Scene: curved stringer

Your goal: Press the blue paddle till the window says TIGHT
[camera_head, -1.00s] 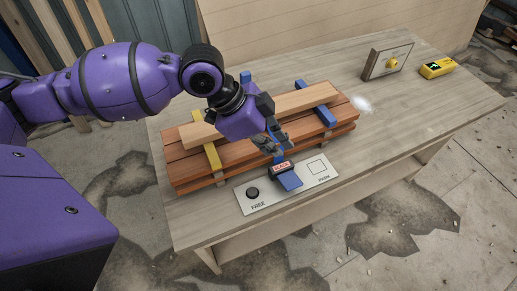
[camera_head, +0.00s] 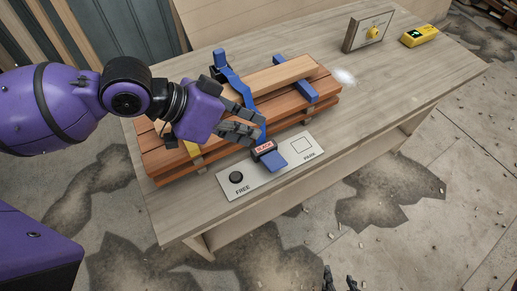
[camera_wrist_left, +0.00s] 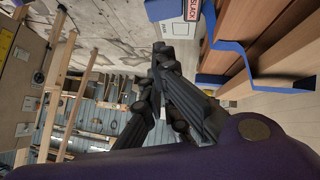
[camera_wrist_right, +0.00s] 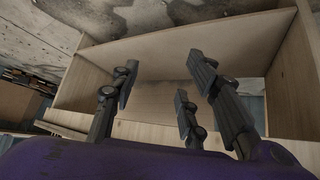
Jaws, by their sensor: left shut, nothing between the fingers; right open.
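The blue paddle (camera_head: 275,162) sticks out from the front of a small blue unit on a white plate (camera_head: 261,178). The unit's window (camera_head: 264,148) has a red label reading SLACK; it also shows in the left wrist view (camera_wrist_left: 195,12). A blue strap (camera_head: 239,88) runs from this unit over the plank stack (camera_head: 225,125). My left gripper (camera_head: 256,129) is shut and empty, above the stack's front edge, just behind and left of the window. It appears apart from the paddle. My right gripper (camera_head: 340,275) is open and empty, low in front of the bench.
The plate has a black knob (camera_head: 236,177) marked FREE and an outlined square (camera_head: 302,146) marked PARK. Another blue strap (camera_head: 295,82) and a yellow one (camera_head: 194,149) lie on the stack. A panel with a yellow knob (camera_head: 369,33) and a yellow device (camera_head: 419,36) stand back right.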

